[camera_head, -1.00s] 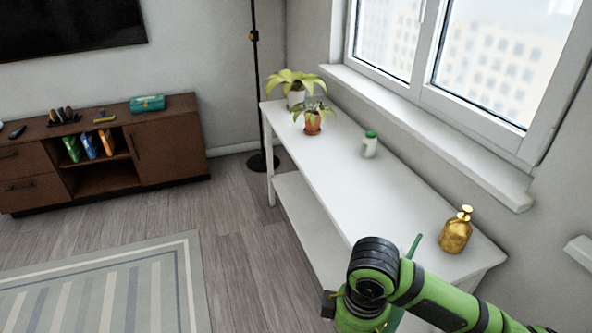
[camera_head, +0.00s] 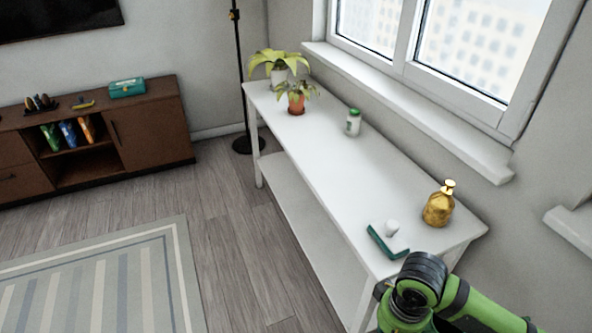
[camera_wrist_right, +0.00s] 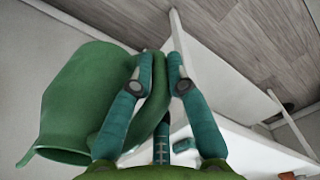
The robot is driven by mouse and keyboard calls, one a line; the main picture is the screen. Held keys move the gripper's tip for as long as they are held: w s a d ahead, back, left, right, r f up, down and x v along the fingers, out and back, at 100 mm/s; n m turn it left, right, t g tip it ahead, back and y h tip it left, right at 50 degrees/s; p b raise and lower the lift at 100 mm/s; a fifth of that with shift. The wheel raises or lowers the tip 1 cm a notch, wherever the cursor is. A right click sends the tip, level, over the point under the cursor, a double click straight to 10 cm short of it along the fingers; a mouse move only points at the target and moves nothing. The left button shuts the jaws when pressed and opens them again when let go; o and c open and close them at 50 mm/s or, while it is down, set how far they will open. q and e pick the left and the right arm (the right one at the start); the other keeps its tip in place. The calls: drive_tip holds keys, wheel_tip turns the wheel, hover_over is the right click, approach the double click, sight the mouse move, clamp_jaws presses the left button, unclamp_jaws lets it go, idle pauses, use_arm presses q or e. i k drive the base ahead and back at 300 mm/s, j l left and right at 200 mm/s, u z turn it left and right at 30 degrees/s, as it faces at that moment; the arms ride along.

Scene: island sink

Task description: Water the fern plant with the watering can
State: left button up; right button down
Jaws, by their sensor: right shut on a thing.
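A green watering can (camera_wrist_right: 80,105) fills the left of the right wrist view, tilted. My right gripper (camera_wrist_right: 160,65) is shut on its handle. In the head view my right arm enters at the bottom right beside the table's near end; its gripper and the can are out of sight there. Two potted plants stand at the far end of the white table (camera_head: 335,175): a yellow-green leafy one in a white pot (camera_head: 280,72) and a smaller one in a terracotta pot (camera_head: 296,101). I cannot tell which is the fern. My left gripper is not in view.
On the table stand a white bottle with a green cap (camera_head: 353,124), a golden bottle (camera_head: 438,207) and a teal item with a white piece (camera_head: 385,242) near the front corner. A window sill runs along the right. The floor left of the table is open.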

sight(279, 78)
drive_tip(key=z, duration=4.15)
drive_tip(key=k+z, duration=0.3)
drive_tip(key=k, duration=0.15)
drive_tip(key=k+z, duration=0.75)
drive_tip(key=k, duration=1.4)
drive_tip(key=k+u, duration=0.25)
drive_tip(key=k, duration=0.65)
